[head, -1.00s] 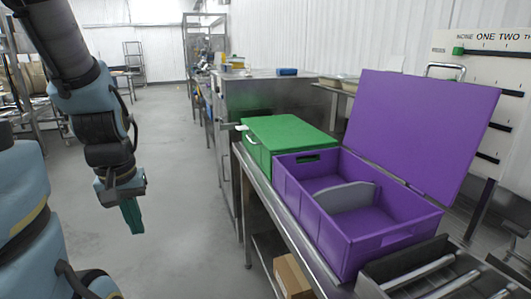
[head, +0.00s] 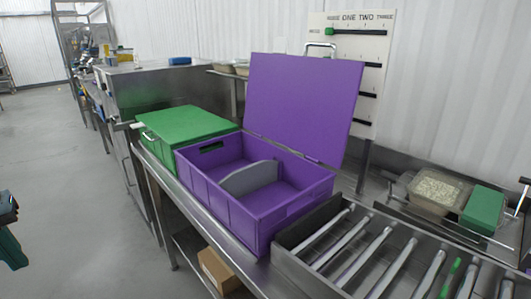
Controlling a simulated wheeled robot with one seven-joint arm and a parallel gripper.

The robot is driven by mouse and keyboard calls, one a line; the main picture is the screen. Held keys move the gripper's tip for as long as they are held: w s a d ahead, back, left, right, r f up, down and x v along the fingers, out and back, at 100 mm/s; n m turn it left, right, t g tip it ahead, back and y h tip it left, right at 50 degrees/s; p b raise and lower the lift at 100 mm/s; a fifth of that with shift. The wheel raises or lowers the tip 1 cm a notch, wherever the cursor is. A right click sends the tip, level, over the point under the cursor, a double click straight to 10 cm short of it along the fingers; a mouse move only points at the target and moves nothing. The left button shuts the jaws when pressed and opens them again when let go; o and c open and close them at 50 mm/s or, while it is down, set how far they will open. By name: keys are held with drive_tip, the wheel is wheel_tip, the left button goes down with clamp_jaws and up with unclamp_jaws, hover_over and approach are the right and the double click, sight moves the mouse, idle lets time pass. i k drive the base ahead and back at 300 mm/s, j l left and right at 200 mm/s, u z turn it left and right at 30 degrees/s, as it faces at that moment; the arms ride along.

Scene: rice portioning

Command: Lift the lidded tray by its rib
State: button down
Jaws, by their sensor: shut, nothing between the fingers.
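My gripper (head: 12,248) hangs at the left edge of the head view, partly cut off, with teal fingers shut and empty. It is over the open floor, apart from the bench and everything on it. I cannot make out for certain a lidded tray with a rib. At the far right, a clear tray (head: 437,190) holding white grains stands beside a green block-like thing (head: 484,209); whether that green thing is a lidded tray is unclear.
A purple crate (head: 224,213) with its lid (head: 302,105) raised and a grey divider stands on the steel bench. A closed green box (head: 186,122) is behind it. Floor (head: 66,200) at left is clear.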

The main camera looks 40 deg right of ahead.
sight(482, 210)
drive_tip(key=i+z, duration=0.15)
drive_tip(key=z, duration=1.55)
